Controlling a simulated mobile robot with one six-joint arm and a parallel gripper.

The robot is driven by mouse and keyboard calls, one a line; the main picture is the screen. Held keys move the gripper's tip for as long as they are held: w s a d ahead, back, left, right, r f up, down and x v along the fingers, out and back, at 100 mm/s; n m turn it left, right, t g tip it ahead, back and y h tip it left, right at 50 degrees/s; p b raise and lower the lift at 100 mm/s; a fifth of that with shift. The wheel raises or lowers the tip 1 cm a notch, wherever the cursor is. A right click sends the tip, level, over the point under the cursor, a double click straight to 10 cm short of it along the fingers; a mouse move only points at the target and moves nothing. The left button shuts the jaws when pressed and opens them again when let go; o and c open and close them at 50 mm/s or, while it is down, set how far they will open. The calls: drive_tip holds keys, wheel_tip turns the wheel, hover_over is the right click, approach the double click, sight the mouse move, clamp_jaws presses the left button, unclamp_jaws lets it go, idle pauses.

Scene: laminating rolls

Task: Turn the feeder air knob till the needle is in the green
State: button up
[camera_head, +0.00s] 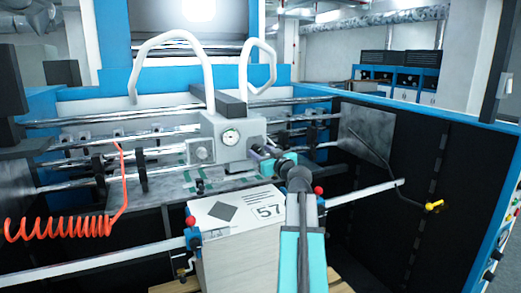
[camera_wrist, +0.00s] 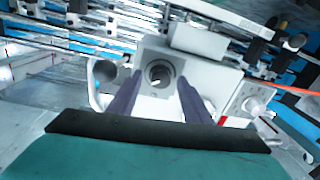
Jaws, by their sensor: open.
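The feeder head is a grey box (camera_head: 218,130) with a small round white gauge (camera_head: 229,137) on its face. The gauge has some green on it; the needle is too small to read. In the wrist view a round dark knob (camera_wrist: 159,75) with a light mark sits on a pale square plate. My gripper (camera_wrist: 160,82) is open, its two fingers to either side of the knob; I cannot tell whether they touch it. In the head view my gripper (camera_head: 262,153) is at the box's right side and the knob is not clearly visible, apparently behind it.
White hoses (camera_head: 208,70) arch above the box. A smaller grey unit (camera_head: 202,151) adjoins its left side. Metal rods (camera_head: 90,188) cross the machine. A paper stack marked 57 (camera_head: 238,212) stands below my arm. A coiled red hose (camera_head: 60,228) hangs at left.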

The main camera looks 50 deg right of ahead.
drive_tip(key=shift+w+d, duration=0.1)
drive_tip(key=shift+w, duration=0.3)
drive_tip(key=c, duration=1.1)
drive_tip(key=shift+o, duration=0.2)
